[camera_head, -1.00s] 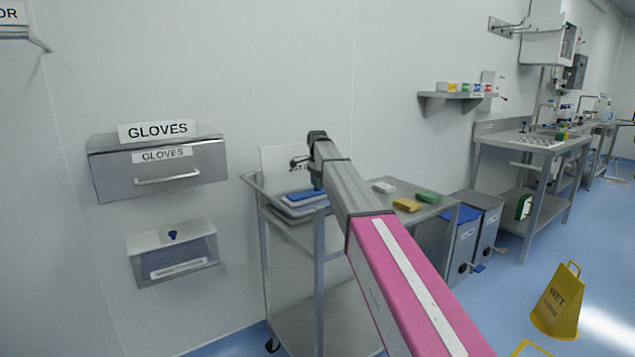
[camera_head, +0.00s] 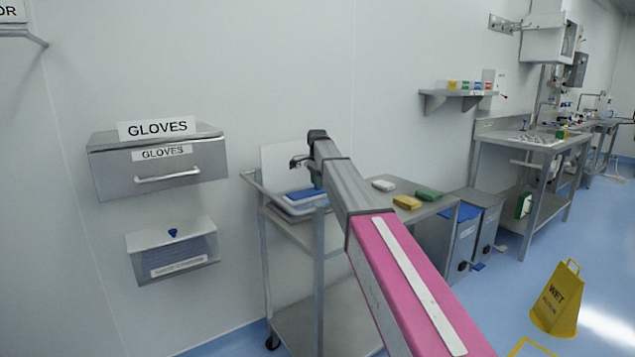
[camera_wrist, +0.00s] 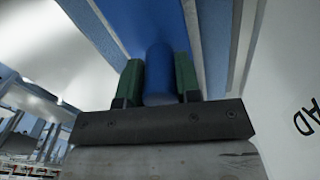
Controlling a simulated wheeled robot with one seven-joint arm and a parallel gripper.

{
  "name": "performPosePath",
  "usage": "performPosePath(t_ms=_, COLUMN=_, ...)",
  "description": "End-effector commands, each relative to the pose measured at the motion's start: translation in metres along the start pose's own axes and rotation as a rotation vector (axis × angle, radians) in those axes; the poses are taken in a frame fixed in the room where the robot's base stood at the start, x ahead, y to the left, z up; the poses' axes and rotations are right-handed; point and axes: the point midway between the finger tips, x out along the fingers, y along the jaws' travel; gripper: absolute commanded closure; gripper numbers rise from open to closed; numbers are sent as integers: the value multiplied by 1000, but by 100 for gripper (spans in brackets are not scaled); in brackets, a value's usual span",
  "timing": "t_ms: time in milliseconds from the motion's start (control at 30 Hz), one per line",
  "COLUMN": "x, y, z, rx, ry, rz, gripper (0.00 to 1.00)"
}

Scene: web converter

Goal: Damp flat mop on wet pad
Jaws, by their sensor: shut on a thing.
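My gripper (camera_wrist: 158,80) is shut on a blue round handle (camera_wrist: 158,65), with one green finger on each side. In the wrist view a broad blue flat part of the flat mop (camera_wrist: 135,20) lies beyond the handle. In the head view my gripper is low over the steel cart, mostly hidden behind my arm. A blue flat piece (camera_head: 303,194) shows beside it, over a pale tray (camera_head: 292,212) at the cart's left end. I cannot tell whether the mop touches the wet pad, which is not clearly distinct. A white sign (camera_wrist: 295,120) shows the letters "AD".
The cart top (camera_head: 428,207) also carries white (camera_head: 383,185), yellow (camera_head: 407,202) and green (camera_head: 429,194) blocks. A glove box (camera_head: 160,172) is on the wall at left. Bins (camera_head: 462,240) stand right of the cart. A yellow wet-floor sign (camera_head: 557,300) stands on the floor.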

Motion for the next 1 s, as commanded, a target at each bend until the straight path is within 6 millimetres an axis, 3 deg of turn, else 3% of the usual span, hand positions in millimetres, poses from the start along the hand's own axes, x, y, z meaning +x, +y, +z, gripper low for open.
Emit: performPosePath(t_ms=1000, x=9, y=0, z=0, rx=0, ry=0, rz=0, gripper=88)
